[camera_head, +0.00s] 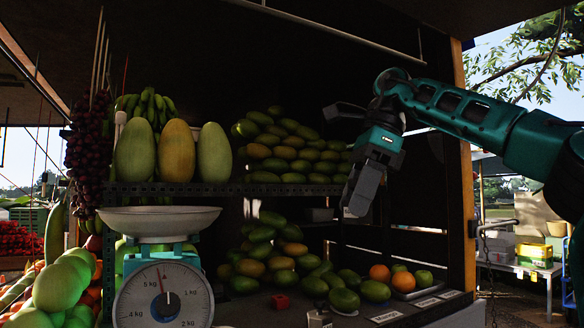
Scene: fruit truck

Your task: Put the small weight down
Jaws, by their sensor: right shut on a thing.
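My right gripper (364,190) hangs from the arm that comes in from the right. It points down in front of the upper shelf's right end, above the counter fruit. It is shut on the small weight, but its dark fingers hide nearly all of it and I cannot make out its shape. My left gripper is not in view. A weighing scale with a wide white pan (160,222) and a round dial (163,298) stands at the lower left. The pan looks empty. A small metal object with a knob (319,319) stands at the bottom edge, partly cut off.
Green mangoes (344,299), an orange (379,272) and price tags (384,317) are at the right. Large melons (177,152) line the upper shelf (215,189). A wooden post (462,150) stands right of the gripper.

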